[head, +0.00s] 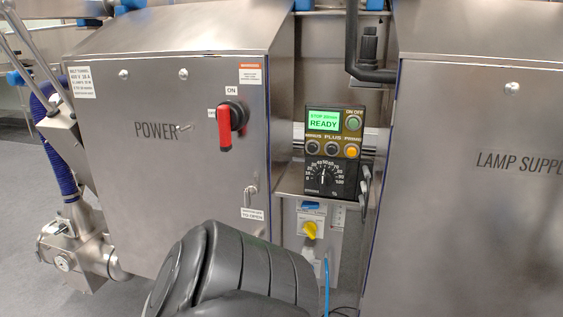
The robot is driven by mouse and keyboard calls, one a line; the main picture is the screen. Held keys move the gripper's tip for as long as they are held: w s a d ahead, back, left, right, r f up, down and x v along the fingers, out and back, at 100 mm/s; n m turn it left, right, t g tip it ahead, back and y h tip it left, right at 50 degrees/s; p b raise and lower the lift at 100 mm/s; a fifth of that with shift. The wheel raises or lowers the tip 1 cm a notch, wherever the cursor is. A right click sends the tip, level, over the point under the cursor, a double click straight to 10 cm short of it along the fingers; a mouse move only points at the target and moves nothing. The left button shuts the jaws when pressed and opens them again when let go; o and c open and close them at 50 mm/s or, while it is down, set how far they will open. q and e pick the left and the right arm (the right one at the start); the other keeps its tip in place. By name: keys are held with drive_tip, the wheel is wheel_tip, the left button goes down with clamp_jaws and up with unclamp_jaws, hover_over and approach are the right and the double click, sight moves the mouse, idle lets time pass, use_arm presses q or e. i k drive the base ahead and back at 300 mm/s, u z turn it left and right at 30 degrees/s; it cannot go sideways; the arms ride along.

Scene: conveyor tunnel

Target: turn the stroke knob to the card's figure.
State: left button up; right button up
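A black control box (333,112) stands on a steel shelf between two cabinets. Its lower face carries a round black knob (323,175) inside a white scale running from 0 to 100. The knob's white mark points about straight up, near the middle of the scale; the exact figure is too small to read. The green display (324,120) reads READY below a small blurred line. A small white card or label (338,217) below the shelf has unreadable print; I cannot tell whether it is the task's card. Neither gripper shows.
The POWER cabinet (160,190) with a red-handled switch (225,136) stands left, the LAMP SUPPLY cabinet (470,210) right. A yellow knob (310,229) sits below the shelf. A black part (365,188) stands close beside the box's right side. My dark arm link fills the bottom centre.

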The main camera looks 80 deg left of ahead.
sight(324, 178)
drive_tip(key=u, duration=2.2)
drive_tip(key=k, duration=1)
drive_tip(key=z, duration=2.3)
drive_tip(key=i, duration=1)
drive_tip(key=u, duration=2.4)
